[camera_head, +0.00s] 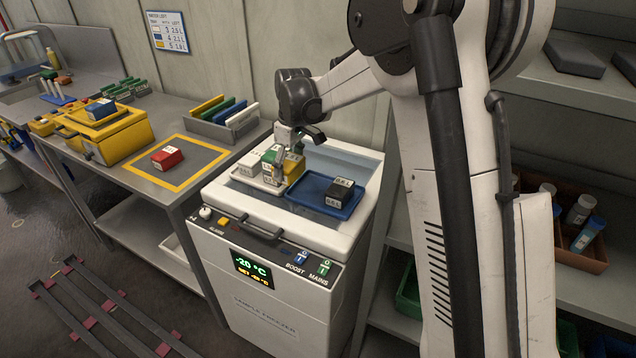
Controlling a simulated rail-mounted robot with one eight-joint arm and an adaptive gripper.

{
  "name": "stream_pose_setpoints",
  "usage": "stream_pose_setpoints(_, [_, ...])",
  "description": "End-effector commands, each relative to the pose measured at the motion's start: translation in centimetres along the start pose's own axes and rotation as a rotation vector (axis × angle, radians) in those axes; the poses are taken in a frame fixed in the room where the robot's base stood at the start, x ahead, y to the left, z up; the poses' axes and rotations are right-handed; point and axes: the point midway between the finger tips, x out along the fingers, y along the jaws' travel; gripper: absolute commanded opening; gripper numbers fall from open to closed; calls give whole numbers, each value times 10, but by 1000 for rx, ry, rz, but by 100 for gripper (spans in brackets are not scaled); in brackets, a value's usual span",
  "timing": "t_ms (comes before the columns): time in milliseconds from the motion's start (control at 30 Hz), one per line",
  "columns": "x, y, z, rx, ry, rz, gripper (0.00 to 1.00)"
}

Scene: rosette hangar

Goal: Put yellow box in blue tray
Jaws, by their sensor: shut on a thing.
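The blue tray (303,197) lies in the right part of the open freezer top, with a black-topped, white-labelled box (342,190) in it. A white tray (248,182) lies to its left. My gripper (282,162) points down over the right part of the white tray, shut on the yellow box (294,167). A green-topped box (270,156) is close against it on the left. The fingers partly hide both boxes. I cannot tell whether the yellow box is clear of what lies below.
The freezer's raised rim (280,225) surrounds the trays. On the bench at left are a red box (167,158) inside a yellow outline, a yellow case (118,138) and a grey rack (225,128) of coloured panels. Shelves stand at right.

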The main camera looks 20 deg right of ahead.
Motion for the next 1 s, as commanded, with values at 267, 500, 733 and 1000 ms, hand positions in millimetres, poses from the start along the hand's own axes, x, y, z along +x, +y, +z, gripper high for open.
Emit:
stream_pose_setpoints(267, [28, 49, 28, 3, 0, 0, 41])
stream_pose_setpoints(500, [40, 65, 37, 0, 0, 0, 41])
stream_pose_setpoints(733, [61, 66, 40, 0, 0, 0, 41])
stream_pose_setpoints(1000, [79, 66, 42, 0, 0, 0, 41])
